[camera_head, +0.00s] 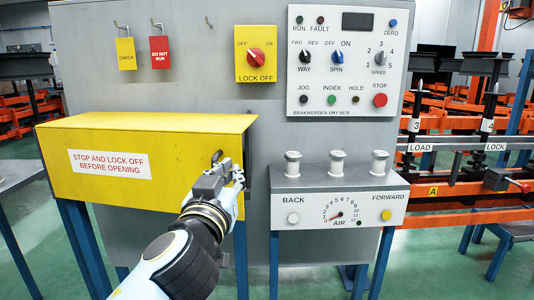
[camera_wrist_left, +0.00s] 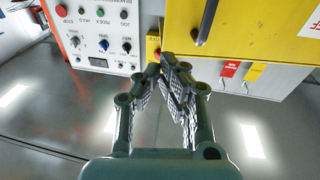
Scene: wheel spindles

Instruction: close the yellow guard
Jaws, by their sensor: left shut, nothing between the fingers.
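The yellow guard (camera_head: 110,160) is at the left in the head view, with its flat top and its front with a white warning label showing. No inside of it can be seen. A dark handle (camera_head: 216,157) stands out at the right end of its front. My left gripper (camera_head: 232,176) is shut and empty, just right of and below this handle; I cannot tell whether they touch. In the left wrist view the guard (camera_wrist_left: 260,35) fills the upper right, with the dark handle (camera_wrist_left: 206,24) above the shut fingertips (camera_wrist_left: 170,60). My right gripper is out of view.
A grey panel behind carries the yellow lock-off switch (camera_head: 256,57), the control box (camera_head: 346,62) and hanging CHECK (camera_head: 125,55) and DO NOT RUN (camera_head: 160,50) tags. The air console (camera_head: 340,190) with its three pale knobs stands to the right of my left gripper.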

